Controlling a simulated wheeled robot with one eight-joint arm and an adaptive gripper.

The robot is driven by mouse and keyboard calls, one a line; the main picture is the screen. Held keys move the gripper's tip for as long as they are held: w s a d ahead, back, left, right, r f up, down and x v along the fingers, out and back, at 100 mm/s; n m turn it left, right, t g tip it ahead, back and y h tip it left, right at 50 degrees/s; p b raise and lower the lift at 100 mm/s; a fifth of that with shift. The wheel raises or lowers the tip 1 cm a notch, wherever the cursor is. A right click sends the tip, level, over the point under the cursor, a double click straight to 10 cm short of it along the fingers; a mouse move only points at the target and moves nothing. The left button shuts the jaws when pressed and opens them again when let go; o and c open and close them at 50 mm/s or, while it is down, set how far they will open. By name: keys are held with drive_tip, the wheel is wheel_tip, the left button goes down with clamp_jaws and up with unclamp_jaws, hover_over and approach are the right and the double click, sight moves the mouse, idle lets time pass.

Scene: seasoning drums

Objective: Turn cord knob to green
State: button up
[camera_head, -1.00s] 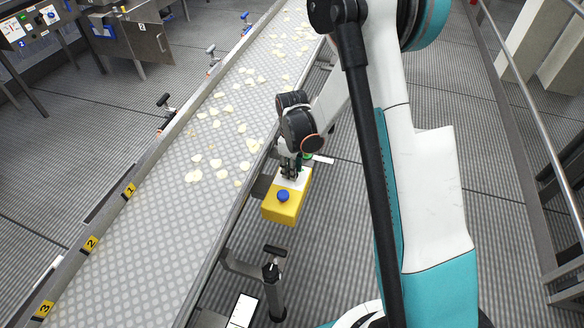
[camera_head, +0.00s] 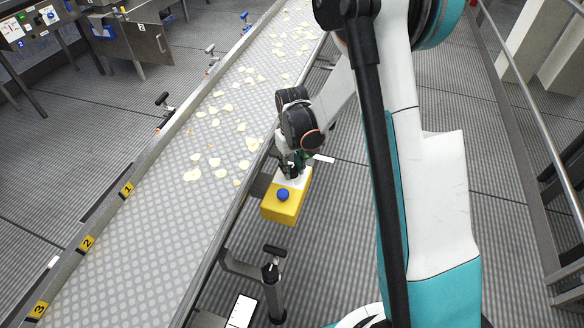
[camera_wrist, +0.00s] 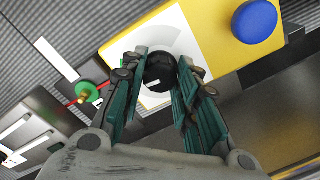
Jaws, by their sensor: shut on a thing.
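A yellow box (camera_head: 285,207) with a white panel stands at the right edge of the conveyor. In the wrist view, a black knob (camera_wrist: 160,71) with a white mark sits on the white dial area of the panel. My gripper (camera_wrist: 163,66) is shut on the black knob, with one green-grey finger on each side. The fingers hide parts of the dial, so I cannot tell which colour the mark points to. The gripper also shows in the head view, over the box's far end, where it hides the knob.
A blue button (camera_wrist: 255,21) sits on the yellow box beside the dial. A green round part with a brass tip (camera_wrist: 88,93) and a red cord are at the wrist view's left. The conveyor (camera_head: 140,230) carries pale chips. A black clamp handle (camera_head: 274,251) stands nearer me.

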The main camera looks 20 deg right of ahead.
sight(292, 168)
drive_tip(key=shift+m+b, duration=0.3)
drive_tip(key=shift+m, duration=1.7)
drive_tip(key=o, duration=1)
drive_tip(key=shift+o, duration=0.2)
drive_tip(key=shift+r, duration=0.1)
wheel_tip(292, 168, up, 12)
